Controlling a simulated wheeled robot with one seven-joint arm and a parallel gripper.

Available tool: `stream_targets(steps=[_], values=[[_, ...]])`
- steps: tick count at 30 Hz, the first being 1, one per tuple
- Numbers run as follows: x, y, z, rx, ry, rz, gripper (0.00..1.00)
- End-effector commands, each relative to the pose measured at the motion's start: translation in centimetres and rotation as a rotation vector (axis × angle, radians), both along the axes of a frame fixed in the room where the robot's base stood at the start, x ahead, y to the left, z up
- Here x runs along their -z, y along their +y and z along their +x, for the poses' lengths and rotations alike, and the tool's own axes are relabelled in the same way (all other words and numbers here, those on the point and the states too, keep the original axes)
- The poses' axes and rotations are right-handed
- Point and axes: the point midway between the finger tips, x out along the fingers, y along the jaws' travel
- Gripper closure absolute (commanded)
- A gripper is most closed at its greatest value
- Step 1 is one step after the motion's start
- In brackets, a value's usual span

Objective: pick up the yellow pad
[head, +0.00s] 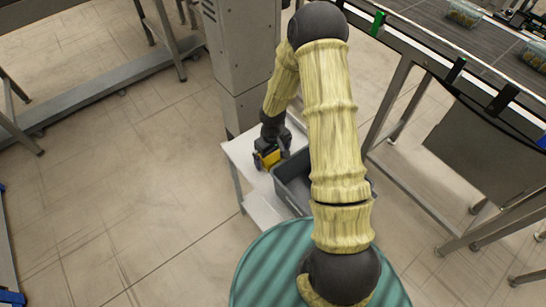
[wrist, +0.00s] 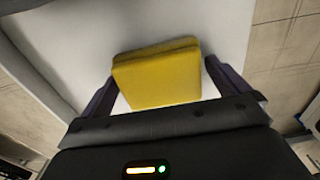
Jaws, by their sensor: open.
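The yellow pad (wrist: 158,80) lies on a white table top (wrist: 205,25) in the wrist view. It looks like a thick, square block with rounded edges. My gripper (wrist: 158,90) is open, with one dark finger on each side of the pad and a gap visible at both sides. The near edge of the pad is close to the gripper's palm. In the head view the yellow pad (head: 268,158) is partly covered by my gripper (head: 264,164), at the left end of the small white table.
A grey crate (head: 281,190) stands on the same table just right of the pad, partly behind my arm. A grey metal cabinet (head: 238,60) rises behind the table. A conveyor (head: 440,45) with clear containers runs at the upper right. Open floor lies to the left.

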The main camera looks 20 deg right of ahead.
Motion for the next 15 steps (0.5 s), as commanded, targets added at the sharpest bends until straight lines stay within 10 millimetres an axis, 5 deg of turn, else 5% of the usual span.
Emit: stream_targets(steps=[11, 15], values=[[-0.05, -0.01, 0.0, 0.001, 0.0, 0.0, 0.0], [-0.06, -0.01, 0.0, 0.001, 0.0, 0.0, 0.28]])
